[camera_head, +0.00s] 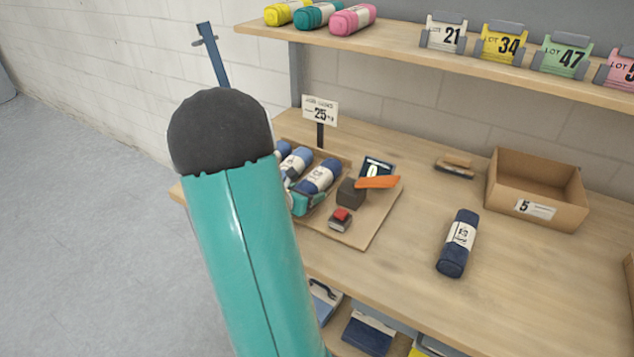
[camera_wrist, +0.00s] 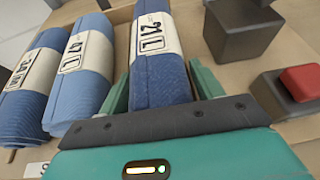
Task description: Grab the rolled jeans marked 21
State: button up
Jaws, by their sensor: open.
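The rolled jeans marked 21 (camera_wrist: 163,70) are dark blue with a cream band reading "21 L". In the wrist view they lie between the two teal fingers of my gripper (camera_wrist: 161,84), which is open, one finger on each side. I cannot tell whether either finger touches the roll. In the head view the same roll (camera_head: 320,175) lies at the right end of a row in a shallow cardboard tray, with my teal gripper (camera_head: 306,201) at its near end. My arm covers part of the tray.
A lighter roll marked 47 (camera_wrist: 80,65) and one marked 34 (camera_wrist: 33,85) lie to the left. A dark block (camera_wrist: 243,32) and a red-topped block (camera_wrist: 301,84) are close on the right. Another navy roll (camera_head: 458,243) and an open box (camera_head: 535,208) stand farther right.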

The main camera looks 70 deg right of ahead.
jog(key=c, duration=1)
